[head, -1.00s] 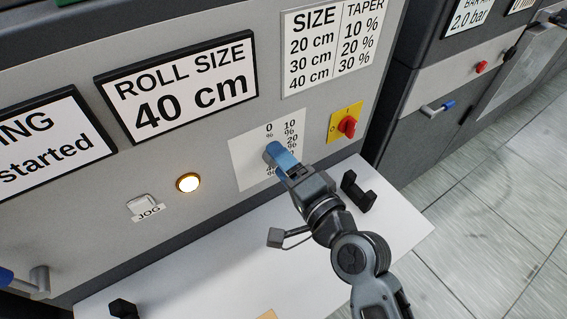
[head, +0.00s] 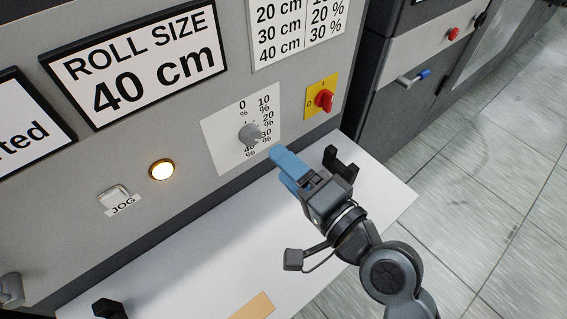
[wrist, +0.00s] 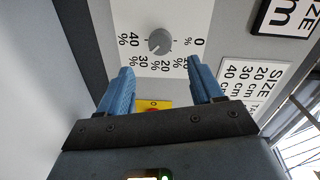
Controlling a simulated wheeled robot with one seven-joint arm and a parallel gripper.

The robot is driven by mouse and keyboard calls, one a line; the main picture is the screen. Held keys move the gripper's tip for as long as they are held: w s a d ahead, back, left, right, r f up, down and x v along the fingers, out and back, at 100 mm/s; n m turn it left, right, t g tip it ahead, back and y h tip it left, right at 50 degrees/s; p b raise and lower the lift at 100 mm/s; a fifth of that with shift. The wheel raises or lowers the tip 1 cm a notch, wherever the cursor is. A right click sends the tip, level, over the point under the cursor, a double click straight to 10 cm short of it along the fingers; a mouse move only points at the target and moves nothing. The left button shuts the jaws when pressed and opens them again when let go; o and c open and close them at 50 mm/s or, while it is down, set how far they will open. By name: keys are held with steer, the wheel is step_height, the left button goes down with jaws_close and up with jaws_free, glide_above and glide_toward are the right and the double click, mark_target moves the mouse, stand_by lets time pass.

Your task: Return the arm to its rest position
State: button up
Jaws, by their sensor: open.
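My gripper (head: 284,168) has blue fingers and is in front of the machine panel, a little right of and below the grey taper knob (head: 249,133). In the wrist view my gripper (wrist: 160,90) has its two fingers apart with nothing between them. The knob (wrist: 160,41) shows beyond the fingertips, clear of them. It sits on a white dial plate (head: 222,133) marked 0 to 40 %. My arm reaches up from the lower right of the head view, over the white shelf.
A red rotary switch (head: 324,100) on a yellow plate is right of the dial. A lit button (head: 161,170) and a JOG switch (head: 113,196) are to the left. A white shelf (head: 190,270) with black brackets (head: 341,163) lies below. The floor at right is clear.

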stand_by(0.3)
steer(key=s+d+f+n+h, duration=0.1)
steer(key=s+d+f+h, duration=0.2)
steer(key=s+d, duration=0.3)
steer(key=s+d+f+n+h, duration=0.1)
steer(key=s+d+f+h, duration=0.2)
steer(key=s+d, duration=0.3)
steer(key=s+d+r+n+h, duration=0.1)
steer(key=s+d+r+n, duration=0.2)
steer(key=s, duration=0.6)
steer(key=s+d+r+n+h, duration=0.2)
steer(key=s+d+r+n, duration=0.1)
steer(key=s, duration=0.6)
steer(key=shift+s+r+n+t+h, duration=0.3)
steer(key=shift+r+n, duration=0.2)
steer(key=shift+r, duration=0.25)
